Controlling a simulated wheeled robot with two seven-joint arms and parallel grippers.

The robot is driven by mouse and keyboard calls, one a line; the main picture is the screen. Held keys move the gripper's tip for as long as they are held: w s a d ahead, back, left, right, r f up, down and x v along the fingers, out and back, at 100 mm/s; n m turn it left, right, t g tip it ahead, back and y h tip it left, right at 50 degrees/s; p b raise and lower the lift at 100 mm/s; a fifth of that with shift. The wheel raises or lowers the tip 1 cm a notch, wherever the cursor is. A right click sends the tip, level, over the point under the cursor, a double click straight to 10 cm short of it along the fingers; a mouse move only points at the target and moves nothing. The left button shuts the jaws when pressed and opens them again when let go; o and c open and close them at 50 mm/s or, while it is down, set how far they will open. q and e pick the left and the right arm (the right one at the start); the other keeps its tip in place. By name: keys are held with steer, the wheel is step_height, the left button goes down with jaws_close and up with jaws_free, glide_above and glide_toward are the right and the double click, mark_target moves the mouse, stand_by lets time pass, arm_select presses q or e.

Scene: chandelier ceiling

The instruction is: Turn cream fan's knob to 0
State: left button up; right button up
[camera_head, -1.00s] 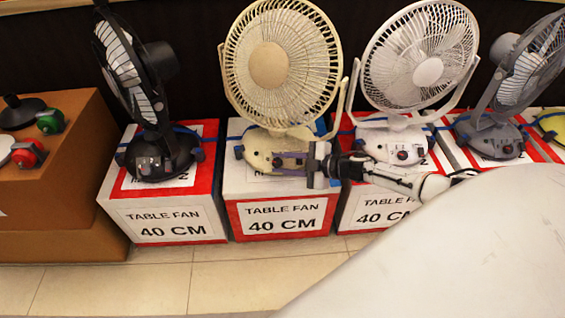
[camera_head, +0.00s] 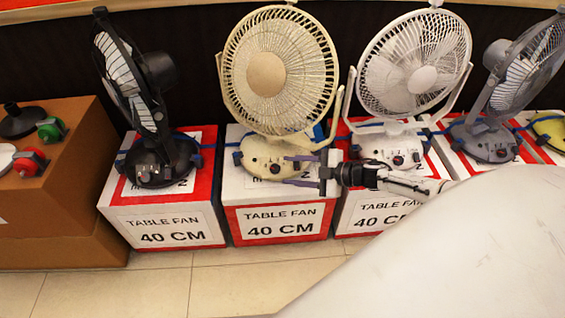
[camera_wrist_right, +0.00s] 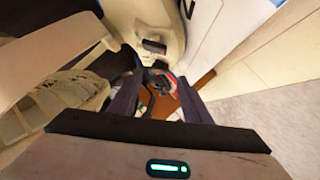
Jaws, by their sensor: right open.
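The cream fan (camera_head: 266,74) stands upright on a white and red box, with its cream base (camera_head: 256,151) facing me. A small dark red knob (camera_head: 275,168) shows on the base front; its setting is too small to read. My right gripper (camera_head: 286,170) comes in from the right and is open, its two purple-grey fingers pointing left at the front right of the base, near the knob, with nothing held. In the right wrist view the open fingers (camera_wrist_right: 157,95) stand before part of the cream base (camera_wrist_right: 145,20). My left gripper is not seen.
A black fan (camera_head: 150,155) stands left, a white fan (camera_head: 415,75) and a grey fan (camera_head: 483,140) right, each on a box. My right arm crosses in front of the white fan's box. A brown stand (camera_head: 60,200) is at far left. Tiled floor (camera_head: 215,285) lies in front.

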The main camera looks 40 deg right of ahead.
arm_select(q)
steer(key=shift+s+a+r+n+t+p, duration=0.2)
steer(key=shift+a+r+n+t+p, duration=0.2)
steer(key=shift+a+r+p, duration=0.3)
arm_select(e)
steer(key=v, duration=0.5)
steer(key=shift+s+d+r, duration=0.1)
steer(key=shift+s+r, duration=0.05)
steer(key=shift+s, duration=0.2)
